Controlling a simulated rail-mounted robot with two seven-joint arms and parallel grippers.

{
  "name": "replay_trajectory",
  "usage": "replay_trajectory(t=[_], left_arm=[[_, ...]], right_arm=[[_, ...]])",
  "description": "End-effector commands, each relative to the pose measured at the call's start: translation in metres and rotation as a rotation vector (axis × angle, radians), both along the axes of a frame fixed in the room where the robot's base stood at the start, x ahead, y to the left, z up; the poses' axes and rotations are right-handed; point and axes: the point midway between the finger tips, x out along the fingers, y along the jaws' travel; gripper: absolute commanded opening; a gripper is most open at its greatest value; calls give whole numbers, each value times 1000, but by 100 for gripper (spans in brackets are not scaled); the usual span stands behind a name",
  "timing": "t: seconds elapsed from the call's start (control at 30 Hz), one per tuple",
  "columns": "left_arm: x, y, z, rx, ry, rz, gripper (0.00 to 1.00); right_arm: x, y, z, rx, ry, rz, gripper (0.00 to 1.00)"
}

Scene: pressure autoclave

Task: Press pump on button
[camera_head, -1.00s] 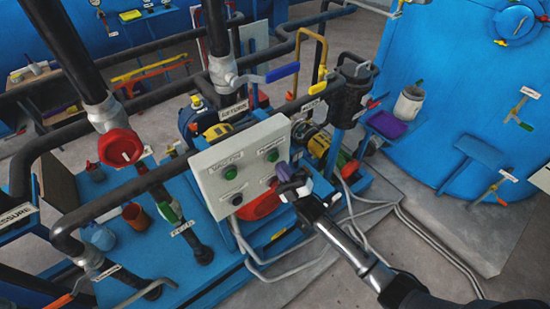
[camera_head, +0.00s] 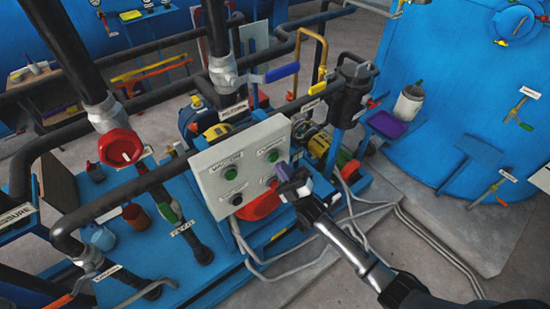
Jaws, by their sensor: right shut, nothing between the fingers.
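A light grey control panel (camera_head: 215,185) stands in the middle, tilted toward me. Two green buttons show on it, an upper right one (camera_head: 272,156) and a left one (camera_head: 230,173). A black button (camera_head: 236,199) sits at the lower left. The labels are too small to read surely. My right gripper (camera_head: 283,172) is shut and empty at the panel's lower right. Its purple-tipped fingers cover the lower right part of the panel, so what is there is hidden. I cannot tell whether the fingertips touch the panel. My left gripper is not in view.
A big blue tank (camera_head: 450,90) fills the right. Grey hoses (camera_head: 400,225) lie on the floor, otherwise clear at lower right.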

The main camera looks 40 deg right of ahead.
Motion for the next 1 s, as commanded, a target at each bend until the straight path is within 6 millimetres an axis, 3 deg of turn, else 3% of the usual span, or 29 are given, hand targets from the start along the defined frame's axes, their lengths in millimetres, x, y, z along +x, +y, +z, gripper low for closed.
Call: replay_trajectory(t=[1.0], left_arm=[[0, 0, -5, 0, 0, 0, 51]], right_arm=[[8, 0, 0, 1, 0, 1, 0]])
